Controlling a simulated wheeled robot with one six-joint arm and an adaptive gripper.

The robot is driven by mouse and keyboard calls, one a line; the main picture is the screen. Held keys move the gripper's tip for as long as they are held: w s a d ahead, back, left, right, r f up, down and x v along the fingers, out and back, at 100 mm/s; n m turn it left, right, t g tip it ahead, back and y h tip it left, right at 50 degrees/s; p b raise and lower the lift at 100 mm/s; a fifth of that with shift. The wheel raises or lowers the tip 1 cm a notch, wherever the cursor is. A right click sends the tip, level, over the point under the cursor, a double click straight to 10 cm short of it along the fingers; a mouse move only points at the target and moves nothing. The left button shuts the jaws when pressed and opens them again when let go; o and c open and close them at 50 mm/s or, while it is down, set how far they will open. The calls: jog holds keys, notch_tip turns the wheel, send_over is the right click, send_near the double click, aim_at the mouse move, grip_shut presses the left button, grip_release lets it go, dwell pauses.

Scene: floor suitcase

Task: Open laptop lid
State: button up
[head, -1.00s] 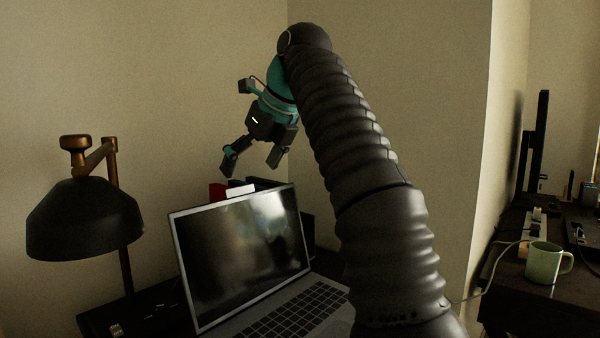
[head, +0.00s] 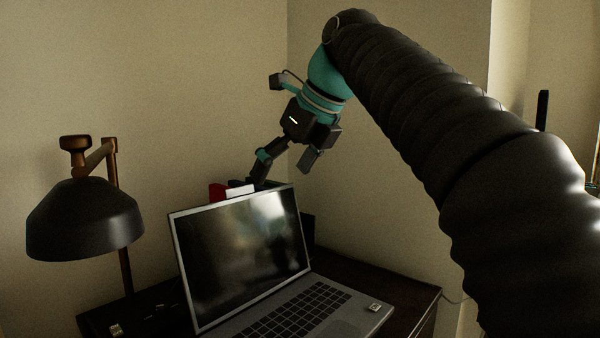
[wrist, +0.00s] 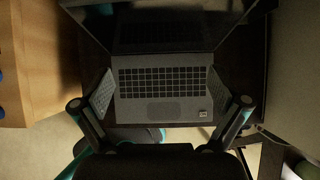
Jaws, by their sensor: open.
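The laptop stands on a dark desk with its lid (head: 245,255) raised well up from the keyboard (head: 303,311), and its dark screen faces the head view. The laptop's keyboard also shows in the wrist view (wrist: 160,83), with part of the lid (wrist: 160,30) at the top of that picture. My gripper (head: 283,170) is open and empty, above and behind the upper edge of the lid in the head view, apart from the laptop. In the wrist view its two fingers are spread wide on either side of the keyboard.
A black desk lamp (head: 85,218) stands left of the laptop. Red and white items (head: 232,192) sit behind the lid. The desk (head: 385,285) has bare room right of the laptop, and a wall is close behind.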

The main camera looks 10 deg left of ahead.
jog(key=shift+s+d, duration=0.45)
jog(key=shift+d, duration=0.4)
jog(key=shift+s+d, duration=0.4)
jog(key=shift+d, duration=0.4)
